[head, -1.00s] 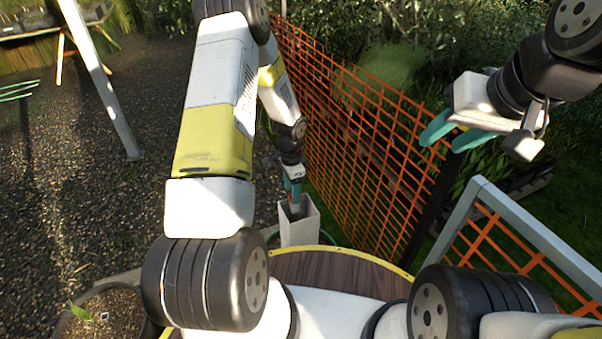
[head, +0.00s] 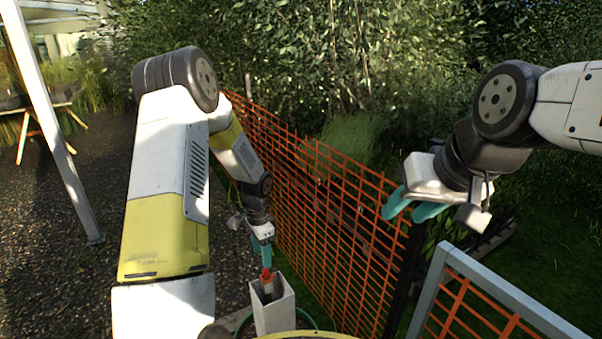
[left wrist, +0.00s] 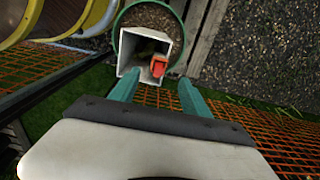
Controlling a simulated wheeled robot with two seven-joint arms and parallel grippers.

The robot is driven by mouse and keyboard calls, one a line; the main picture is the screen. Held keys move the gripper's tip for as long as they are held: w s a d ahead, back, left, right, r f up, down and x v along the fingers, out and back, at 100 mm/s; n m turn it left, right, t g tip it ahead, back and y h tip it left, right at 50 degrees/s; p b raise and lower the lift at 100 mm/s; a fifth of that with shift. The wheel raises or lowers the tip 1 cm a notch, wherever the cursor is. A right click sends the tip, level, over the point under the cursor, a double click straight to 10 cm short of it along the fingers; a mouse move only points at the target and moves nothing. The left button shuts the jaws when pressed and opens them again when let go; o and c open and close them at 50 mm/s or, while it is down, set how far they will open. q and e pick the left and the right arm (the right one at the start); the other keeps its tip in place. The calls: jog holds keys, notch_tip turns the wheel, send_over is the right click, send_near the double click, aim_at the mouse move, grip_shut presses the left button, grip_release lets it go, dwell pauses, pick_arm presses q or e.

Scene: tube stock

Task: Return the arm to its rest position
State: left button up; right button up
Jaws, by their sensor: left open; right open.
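My left gripper (head: 262,254) is open and points down just above a tall white square container (head: 274,319). A red-orange object (head: 267,275) stands in the container's mouth, with its lower part hidden inside. In the left wrist view, the open teal fingers (left wrist: 158,90) are apart at the near side of the white container (left wrist: 131,53), and the red-orange object (left wrist: 158,66) leans inside it, beyond the fingertips. My right gripper (head: 412,207) is open and empty, held in the air at the right.
An orange mesh fence (head: 335,220) runs close behind the container and left gripper. A grey-framed mesh panel (head: 490,292) stands at the lower right. A white post (head: 45,120) is at the left. A green ring (left wrist: 119,22) surrounds the container. Gravel lies at left.

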pick_arm(q)
jog(key=s+r+n+t, duration=0.2)
jog(key=s+r+n, duration=0.15)
jog(key=r, duration=0.85)
jog(key=s+r+n+t, duration=0.15)
jog(key=s+r, duration=0.25)
jog(key=r, duration=0.7)
jog(key=s+d+r+n+t+h, duration=0.1)
jog(key=s+r+n, duration=0.1)
jog(key=s+r, duration=0.3)
jog(key=s+d+r+n+t+h, duration=0.1)
jog(key=s+r+n, duration=0.2)
jog(key=s+r, duration=0.3)
jog(key=s, duration=0.5)
jog(key=shift+s+d+t, duration=0.2)
jog(key=shift+d+t, duration=0.15)
jog(key=shift+d, duration=0.05)
